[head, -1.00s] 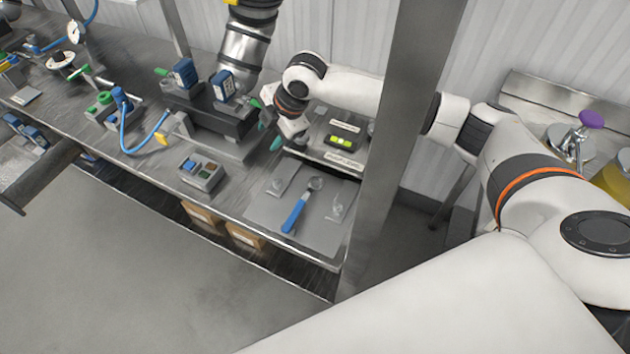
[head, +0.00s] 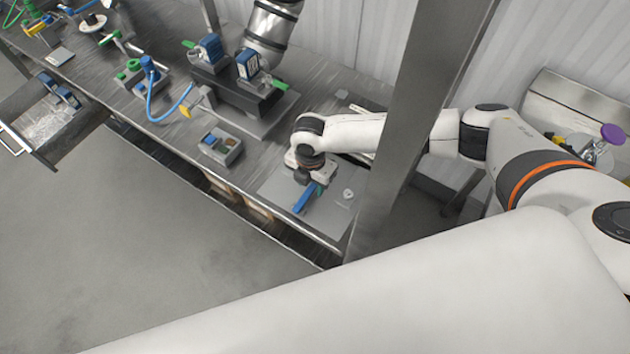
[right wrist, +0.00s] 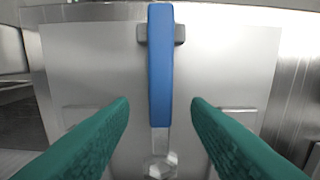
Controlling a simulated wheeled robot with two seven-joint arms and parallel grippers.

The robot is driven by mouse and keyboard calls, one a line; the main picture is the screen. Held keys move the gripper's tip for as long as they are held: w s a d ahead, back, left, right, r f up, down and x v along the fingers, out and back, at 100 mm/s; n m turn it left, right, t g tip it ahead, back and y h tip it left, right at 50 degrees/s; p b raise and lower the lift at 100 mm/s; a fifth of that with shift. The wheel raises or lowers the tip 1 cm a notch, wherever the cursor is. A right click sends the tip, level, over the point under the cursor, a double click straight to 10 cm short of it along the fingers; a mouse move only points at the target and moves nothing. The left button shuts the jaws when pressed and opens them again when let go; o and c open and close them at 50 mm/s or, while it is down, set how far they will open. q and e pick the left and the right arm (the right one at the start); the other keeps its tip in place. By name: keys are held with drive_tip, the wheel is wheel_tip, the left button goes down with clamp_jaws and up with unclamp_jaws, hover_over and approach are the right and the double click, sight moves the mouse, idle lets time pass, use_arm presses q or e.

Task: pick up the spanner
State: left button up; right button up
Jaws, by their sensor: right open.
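The spanner (head: 307,198) has a blue handle and lies on a grey plate (head: 335,222) at the bench's front edge. In the right wrist view its blue handle (right wrist: 160,70) runs up the middle, over a small grey rest, with the metal head at the bottom. My right gripper (head: 318,178) is above the plate and hides part of the spanner in the head view. In the right wrist view its two green fingers (right wrist: 160,105) are open, one on each side of the spanner, with gaps between. My left gripper is not in view.
A metal post (head: 415,120) stands in front of my right arm. A small box with buttons (head: 220,147) sits left of the plate. A dark machine block (head: 240,95) stands behind it. An open drawer (head: 55,125) juts out at the left.

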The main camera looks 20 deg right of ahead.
sight(311, 188)
drive_tip(key=shift+f, duration=1.55)
drive_tip(key=shift+c, duration=0.4)
clamp_jaws()
